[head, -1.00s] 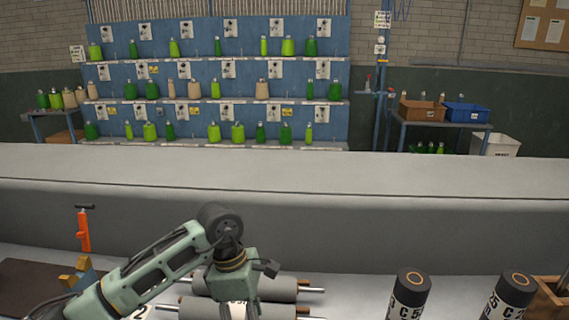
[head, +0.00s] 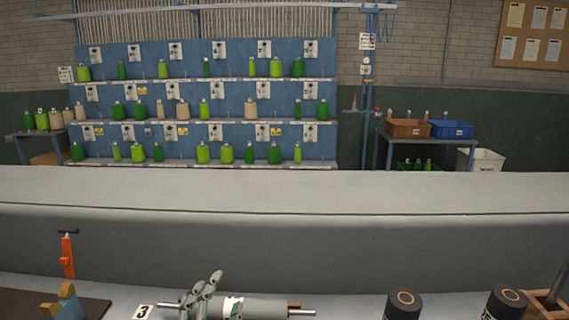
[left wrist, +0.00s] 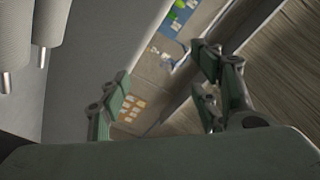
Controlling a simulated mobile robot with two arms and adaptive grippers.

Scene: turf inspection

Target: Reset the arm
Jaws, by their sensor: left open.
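My left gripper (head: 206,292) shows at the bottom of the head view, in front of a grey roller (head: 262,306) with metal shaft ends. In the left wrist view its two green-padded fingers (left wrist: 163,82) are spread wide with nothing between them. Most of my left arm is out of the head view's lower edge. Grey rollers (left wrist: 16,40) also show at the upper left of the wrist view, apart from the fingers. My right gripper is not seen.
Two black cylinders (head: 403,303) stand at the front right, near a wooden box (head: 548,302). An orange-handled tool (head: 67,257) stands at the left. A long grey ledge (head: 300,190) crosses the view.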

